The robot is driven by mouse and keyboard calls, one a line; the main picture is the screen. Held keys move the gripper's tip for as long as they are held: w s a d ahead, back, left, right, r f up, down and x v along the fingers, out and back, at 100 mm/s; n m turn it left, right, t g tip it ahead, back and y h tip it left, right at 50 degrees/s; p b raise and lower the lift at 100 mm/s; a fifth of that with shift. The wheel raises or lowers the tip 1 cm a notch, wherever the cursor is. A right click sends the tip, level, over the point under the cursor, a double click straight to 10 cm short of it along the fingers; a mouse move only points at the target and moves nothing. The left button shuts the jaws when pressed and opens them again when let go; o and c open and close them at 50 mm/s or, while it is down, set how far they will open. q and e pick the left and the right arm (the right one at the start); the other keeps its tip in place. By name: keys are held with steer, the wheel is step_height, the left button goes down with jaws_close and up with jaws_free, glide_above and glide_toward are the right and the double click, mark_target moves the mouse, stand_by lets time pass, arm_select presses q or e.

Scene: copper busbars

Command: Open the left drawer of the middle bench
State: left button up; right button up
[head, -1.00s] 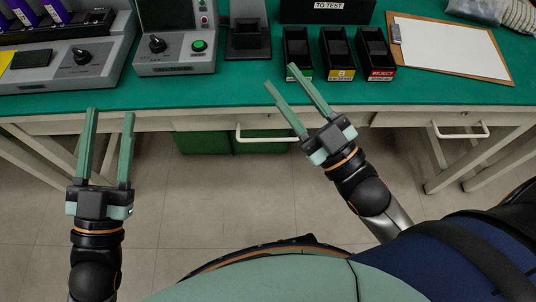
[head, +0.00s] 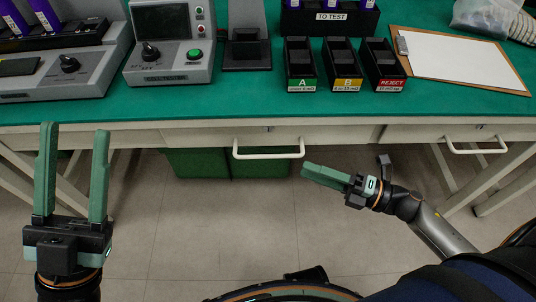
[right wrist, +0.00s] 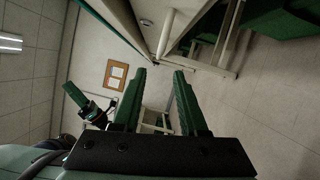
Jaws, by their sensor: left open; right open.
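The left drawer (head: 200,137) of the bench in front of me is shut, flush below the green top. Its white bar handle (head: 268,155) sticks out towards me. My right gripper (head: 305,171) is open and empty, just below and right of this handle and apart from it.
A second drawer (head: 418,133) with its own handle (head: 477,150) is at the right. Green bins (head: 200,163) stand under the bench. Black trays (head: 300,65), a tester (head: 170,40) and a clipboard (head: 460,55) are on top. The floor before the bench is clear.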

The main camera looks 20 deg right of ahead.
mark_target(268, 155)
steer(key=b+x, duration=0.1)
steer(key=x, duration=0.9)
steer(key=shift+w+a+r, duration=0.1)
steer(key=shift+w+a, duration=0.1)
steer(key=shift+a, duration=0.1)
jaws_close()
stand_by(0.9)
